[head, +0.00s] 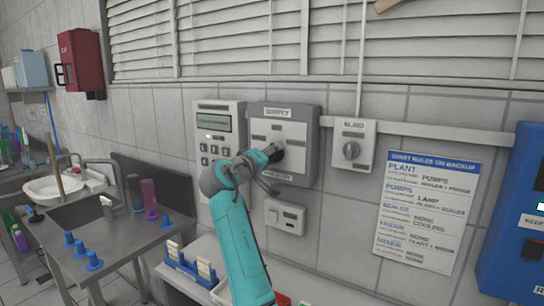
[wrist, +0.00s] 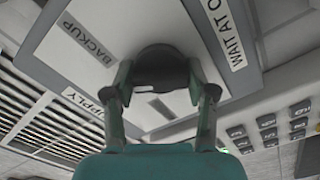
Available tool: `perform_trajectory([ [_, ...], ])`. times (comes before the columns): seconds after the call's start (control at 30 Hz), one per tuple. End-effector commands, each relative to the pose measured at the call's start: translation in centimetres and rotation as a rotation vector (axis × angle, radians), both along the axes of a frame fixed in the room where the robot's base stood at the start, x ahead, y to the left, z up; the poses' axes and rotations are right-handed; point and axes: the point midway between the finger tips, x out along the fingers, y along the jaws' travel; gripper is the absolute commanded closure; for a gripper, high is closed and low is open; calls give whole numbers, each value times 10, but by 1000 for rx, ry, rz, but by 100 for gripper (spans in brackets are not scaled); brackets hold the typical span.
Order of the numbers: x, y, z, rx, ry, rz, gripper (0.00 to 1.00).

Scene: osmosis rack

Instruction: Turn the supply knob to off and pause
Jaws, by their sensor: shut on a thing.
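The supply panel (head: 308,125) is a light grey box with a white face on the tiled wall, labelled SUPPLY at its top. My gripper (head: 276,152) is at the middle of its face, and my teal arm reaches up to it from below. In the wrist view the black supply knob (wrist: 162,66) sits between the two fingers of my gripper (wrist: 163,85), which are shut on it from both sides. Labels reading BACKUP (wrist: 88,42) and WAIT AT O, cut off, (wrist: 230,38) flank the knob. I cannot tell which position the knob points to.
A keypad box with a green display (head: 216,123) is left of the panel. A smaller box with a grey knob (head: 351,150) is to its right, beside a printed rules sheet (head: 425,205). A small white box (head: 285,216) is below. A blue cabinet (head: 515,230) stands far right.

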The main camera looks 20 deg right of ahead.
Motion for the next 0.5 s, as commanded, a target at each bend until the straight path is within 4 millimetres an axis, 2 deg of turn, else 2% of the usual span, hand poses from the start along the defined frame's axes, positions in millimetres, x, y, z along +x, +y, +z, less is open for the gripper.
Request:
perform_trajectory([
  [0.5, 0, 1, -1, -227, 314, 1, 79],
])
